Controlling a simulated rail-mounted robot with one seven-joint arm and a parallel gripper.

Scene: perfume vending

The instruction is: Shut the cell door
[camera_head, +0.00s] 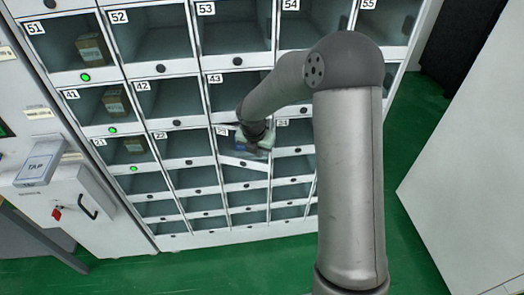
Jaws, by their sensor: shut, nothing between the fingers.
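The vending cabinet (160,97) is a grid of numbered cells with clear-fronted doors in white frames. One cell door (243,163), in the third row below cell 43, looks slightly ajar: its lower edge is tilted out of line with the doors beside it. My gripper (254,150) is in front of this cell, close to its door. It is shut, with nothing seen held in it. The gripper is small and partly hidden by my wrist, so I cannot tell whether it touches the door. My arm covers part of the cells to the right.
Cells 51, 41 and the one below at left hold small brown boxes (92,48) and show green lights. A card reader marked TAP (40,163) and a black handle (88,207) are at left. A white panel (465,165) stands at right. Green floor (180,268) is clear in front.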

